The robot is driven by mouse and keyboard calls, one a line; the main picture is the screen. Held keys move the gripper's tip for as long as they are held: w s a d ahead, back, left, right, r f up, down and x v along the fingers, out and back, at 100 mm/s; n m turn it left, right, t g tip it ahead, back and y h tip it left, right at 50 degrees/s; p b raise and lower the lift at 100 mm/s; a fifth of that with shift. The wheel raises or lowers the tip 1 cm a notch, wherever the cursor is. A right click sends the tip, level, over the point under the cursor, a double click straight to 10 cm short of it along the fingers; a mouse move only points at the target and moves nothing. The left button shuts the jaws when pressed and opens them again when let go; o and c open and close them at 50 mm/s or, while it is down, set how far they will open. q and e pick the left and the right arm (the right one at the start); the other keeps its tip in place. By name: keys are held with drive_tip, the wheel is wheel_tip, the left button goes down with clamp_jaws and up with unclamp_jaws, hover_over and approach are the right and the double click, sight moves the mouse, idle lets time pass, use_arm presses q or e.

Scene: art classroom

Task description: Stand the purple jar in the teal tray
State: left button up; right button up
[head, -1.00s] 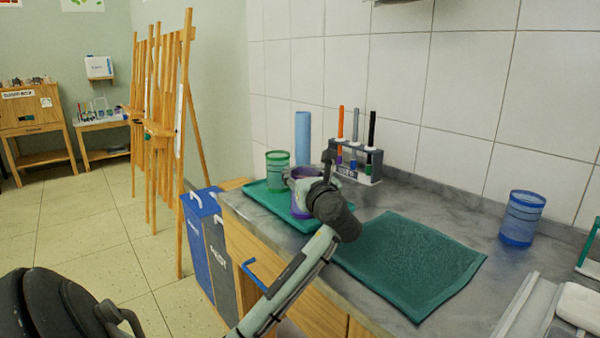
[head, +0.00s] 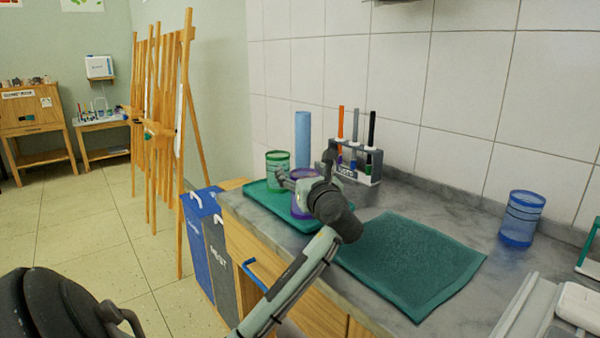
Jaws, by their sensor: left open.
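The purple jar (head: 300,203) stands upright in the teal tray (head: 268,203) on the counter, towards its right end. My left gripper (head: 303,172) is open, with its fingers spread on either side of the jar's upper part. The gripper and wrist hide part of the jar's right side and part of the tray. I cannot tell whether a finger still touches the jar. A green jar (head: 278,168) stands at the tray's back left, left of the purple jar. My right gripper is not in view.
A blue cylinder (head: 303,135) and a grey rack (head: 357,165) with markers stand behind the tray. A dark green mat (head: 410,262) lies to the right. A blue jar (head: 521,218) stands farther right. Bins (head: 203,240) stand left of the counter.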

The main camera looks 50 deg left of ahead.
use_arm(q)
drive_tip(key=v, duration=1.1)
drive_tip(key=shift+d, duration=0.2)
drive_tip(key=shift+s, duration=0.1)
idle(1.0)
